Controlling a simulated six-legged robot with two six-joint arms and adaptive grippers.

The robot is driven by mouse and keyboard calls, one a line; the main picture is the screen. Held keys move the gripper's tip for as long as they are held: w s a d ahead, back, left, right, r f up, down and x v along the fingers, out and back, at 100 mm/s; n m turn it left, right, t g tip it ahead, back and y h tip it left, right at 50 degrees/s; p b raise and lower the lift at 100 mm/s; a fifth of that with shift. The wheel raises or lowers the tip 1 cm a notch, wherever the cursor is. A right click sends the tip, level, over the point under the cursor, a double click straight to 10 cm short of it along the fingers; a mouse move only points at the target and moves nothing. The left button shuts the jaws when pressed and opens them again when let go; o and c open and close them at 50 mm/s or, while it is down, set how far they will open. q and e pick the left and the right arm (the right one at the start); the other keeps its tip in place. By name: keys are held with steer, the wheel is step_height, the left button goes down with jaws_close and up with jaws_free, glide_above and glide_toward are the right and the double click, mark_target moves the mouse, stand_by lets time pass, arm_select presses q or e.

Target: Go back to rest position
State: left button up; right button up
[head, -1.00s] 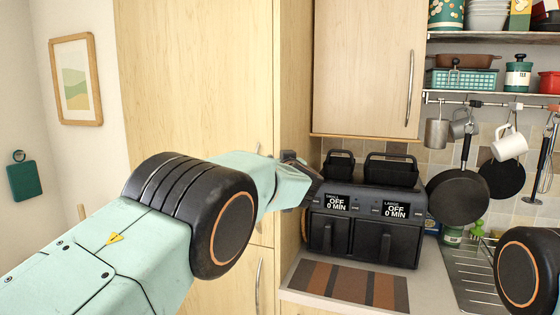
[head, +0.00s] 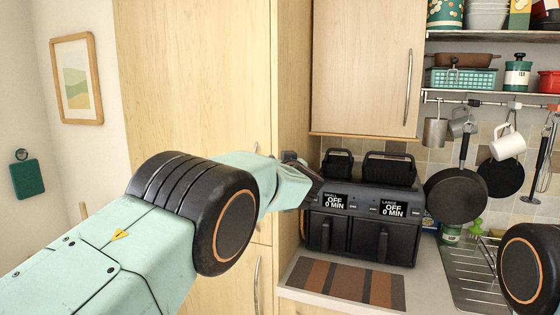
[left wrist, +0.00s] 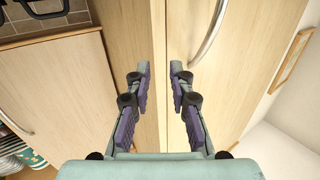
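My left arm reaches in from the left in the head view, with its gripper (head: 300,178) in front of the tall cabinet's edge, left of the black air fryer. The gripper is partly hidden by its own wrist. In the left wrist view its two purple-padded fingers (left wrist: 160,70) stand apart with nothing between them, pointing along the wooden cabinet doors. Of my right arm only a black joint with an orange ring shows at the lower right; its gripper is out of view.
The black double air fryer (head: 365,215) stands on the counter behind a striped mat (head: 345,283). Pans (head: 455,195) hang above the drainer (head: 470,270). The tall wooden cabinet (head: 200,80) is close beside my left arm.

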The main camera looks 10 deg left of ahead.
arm_select(q)
steer(key=s+a+f+m+g+h+b, duration=0.1)
steer(key=s+a+f+g+b, duration=0.15)
steer(key=s+f, duration=0.8)
steer(key=s+a+f+m+g+h+b, duration=0.1)
steer(key=s+a+f+g+h+b, duration=0.2)
steer(key=f, duration=1.5)
steer(key=s+a+f+m+g+b, duration=0.1)
steer(key=s+a+f+b, duration=0.15)
steer(key=s+f, duration=0.85)
steer(key=s+f+g+h+b, duration=0.1)
steer(key=s+f+g+b, duration=0.2)
steer(key=s+f, duration=0.6)
steer(key=s+a+f+g+b, duration=0.1)
steer(key=s+f+g+b, duration=0.2)
steer(key=s, duration=1.5)
steer(key=s+a+f+g+h+b, duration=0.1)
steer(key=s+f+g+b, duration=0.3)
steer(key=s+f+b, duration=0.4)
steer(key=s+f, duration=0.5)
steer(key=f, duration=0.3)
steer(key=shift+s+a+m+h+b, duration=0.2)
steer(key=shift+s+m+h+b, duration=0.05)
steer(key=shift+m+h+b, duration=0.05)
steer(key=shift+s, duration=0.1)
